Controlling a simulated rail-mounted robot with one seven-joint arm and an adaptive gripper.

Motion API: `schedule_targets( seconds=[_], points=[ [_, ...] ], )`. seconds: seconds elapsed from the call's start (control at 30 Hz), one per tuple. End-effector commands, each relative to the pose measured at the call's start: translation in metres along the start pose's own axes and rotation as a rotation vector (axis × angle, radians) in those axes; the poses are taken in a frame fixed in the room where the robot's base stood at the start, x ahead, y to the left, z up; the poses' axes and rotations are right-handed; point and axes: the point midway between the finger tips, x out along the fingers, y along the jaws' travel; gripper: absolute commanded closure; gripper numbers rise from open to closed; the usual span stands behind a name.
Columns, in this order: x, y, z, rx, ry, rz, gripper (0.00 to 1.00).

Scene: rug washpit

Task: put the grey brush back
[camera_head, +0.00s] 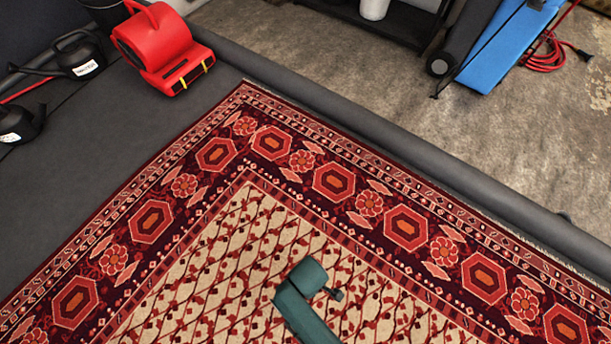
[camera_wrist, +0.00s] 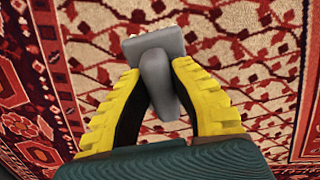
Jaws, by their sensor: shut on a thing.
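The grey brush (camera_wrist: 155,48) shows in the wrist view, with a wide flat head at the far end and a rounded handle pointing back toward me. A little pale bristle shows along the far edge of its head. My gripper (camera_wrist: 157,72) has its two yellow ribbed fingers closed on either side of the handle. The brush is over the rug's cream field; I cannot tell whether it touches the rug. In the head view the brush and fingers are hidden behind my teal arm.
The patterned red rug (camera_head: 335,181) lies flat on a dark mat with a raised rim (camera_head: 420,155). A black shelf (camera_head: 400,22), blue panel (camera_head: 510,45) and red cable (camera_head: 545,55) are beyond the rim.

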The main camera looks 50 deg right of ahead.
Motion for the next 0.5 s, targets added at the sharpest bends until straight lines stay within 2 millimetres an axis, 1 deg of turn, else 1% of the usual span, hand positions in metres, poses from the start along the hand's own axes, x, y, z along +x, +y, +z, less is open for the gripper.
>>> schedule_targets(
  seconds=[0.13, 0.23, 0.3, 0.43, 0.5],
  points=[
    [0.026, 0.0, 0.002, -0.009, 0.002, 0.001, 1.0],
    [0.051, 0.0, 0.001, -0.008, 0.002, 0.001, 1.0],
    [0.063, 0.0, 0.002, -0.008, 0.001, 0.001, 1.0],
    [0.081, 0.0, 0.001, -0.007, 0.002, 0.002, 1.0],
    [0.094, 0.0, 0.001, -0.007, 0.001, 0.001, 1.0]
  ],
)
